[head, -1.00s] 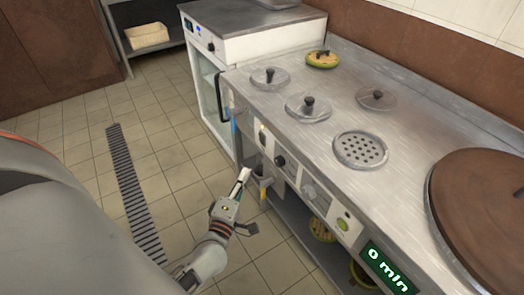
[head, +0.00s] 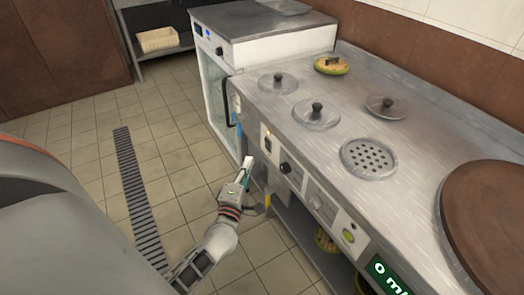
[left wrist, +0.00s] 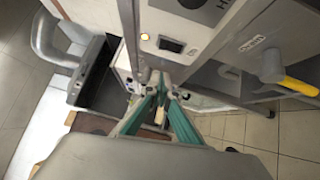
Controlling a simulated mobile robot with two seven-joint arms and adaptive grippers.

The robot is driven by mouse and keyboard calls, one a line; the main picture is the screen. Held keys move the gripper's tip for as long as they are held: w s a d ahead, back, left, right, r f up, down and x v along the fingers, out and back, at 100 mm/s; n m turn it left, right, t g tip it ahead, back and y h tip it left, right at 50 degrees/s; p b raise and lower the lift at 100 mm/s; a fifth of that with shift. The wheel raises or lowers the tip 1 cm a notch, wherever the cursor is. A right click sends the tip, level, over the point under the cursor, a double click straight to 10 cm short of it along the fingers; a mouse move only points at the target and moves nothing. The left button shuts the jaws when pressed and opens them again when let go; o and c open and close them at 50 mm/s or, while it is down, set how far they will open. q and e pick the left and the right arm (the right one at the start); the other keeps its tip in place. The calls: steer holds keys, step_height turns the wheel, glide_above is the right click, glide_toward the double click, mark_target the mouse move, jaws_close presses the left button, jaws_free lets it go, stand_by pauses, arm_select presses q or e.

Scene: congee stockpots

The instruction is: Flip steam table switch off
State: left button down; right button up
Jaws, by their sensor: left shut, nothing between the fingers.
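The steam table (head: 420,140) has a front panel with a small dark rocker switch (head: 268,144) below a lit amber lamp. The switch (left wrist: 171,45) and the glowing lamp (left wrist: 145,37) also show in the left wrist view, beyond the fingertips. My left gripper (head: 248,163) is shut and empty, just in front of the panel, a little below and left of the switch. Its teal fingers meet in the left wrist view (left wrist: 160,82). They look apart from the switch; contact cannot be told. My right gripper is out of view.
A black knob (head: 285,168) sits right of the switch. A yellow-handled valve (left wrist: 298,86) projects beside the panel. A white glass-door cabinet (head: 265,52) adjoins the table at left.

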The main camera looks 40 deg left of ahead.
mark_target(267, 145)
arm_select(q)
steer(key=w, duration=0.7)
steer(key=shift+r+b, duration=0.4)
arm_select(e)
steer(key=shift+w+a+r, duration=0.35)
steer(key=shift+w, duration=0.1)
arm_select(q)
steer(key=shift+w, duration=0.1)
